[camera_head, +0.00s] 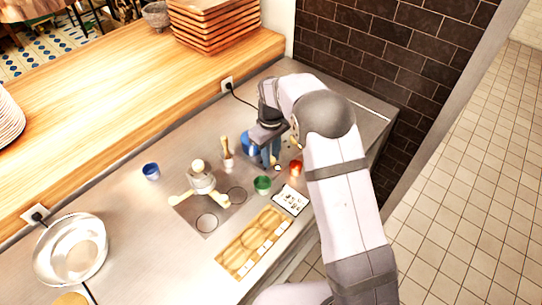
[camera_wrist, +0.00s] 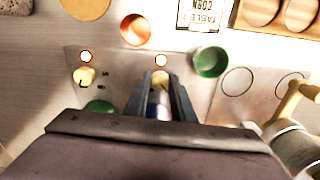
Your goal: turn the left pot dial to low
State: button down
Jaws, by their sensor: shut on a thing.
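My gripper (camera_head: 272,162) points down at a steel panel beside the blue pot (camera_head: 249,144). In the wrist view my gripper (camera_wrist: 160,85) is shut on a small cream dial (camera_wrist: 160,76), the left pot dial, with the fingers on both sides of it. The fingers hide most of this dial, so its setting cannot be read.
A green cup (camera_wrist: 210,62) is close beside my fingers, and an orange cup (camera_wrist: 135,28) stands beyond the panel. A printed card (camera_head: 290,200) and a wooden tray (camera_head: 231,256) lie nearby. A cream-handled press (camera_head: 201,180) and a steel bowl (camera_head: 70,250) stand further left.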

jog(key=shift+m, duration=0.8)
jog(key=c, duration=1.5)
grip_release()
jog(key=shift+r, duration=0.1)
notch_tip(320, 180, up, 6)
jog(key=shift+f+b, duration=0.1)
jog(key=shift+b, duration=1.1)
jog(key=shift+r, duration=0.75)
